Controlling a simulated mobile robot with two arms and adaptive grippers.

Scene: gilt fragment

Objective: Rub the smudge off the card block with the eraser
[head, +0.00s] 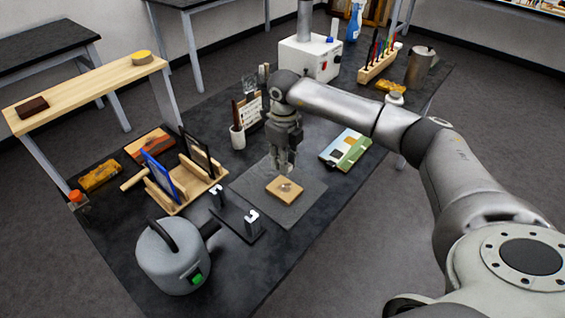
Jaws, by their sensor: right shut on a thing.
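The card block (280,193), a small tan slab, lies flat on a dark grey mat (255,207) on the black table. A greyish smudge (287,187) shows on its top. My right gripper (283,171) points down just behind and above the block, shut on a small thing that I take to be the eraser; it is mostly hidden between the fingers. I cannot tell whether it touches the block. My left gripper is not in view.
A black stand with two light clips (235,222) and a grey kettle-like vessel (173,258) are front left. A wooden rack (180,185) stands left of the mat. A colourful board (345,149) lies right. A white box-shaped device (310,58) stands behind.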

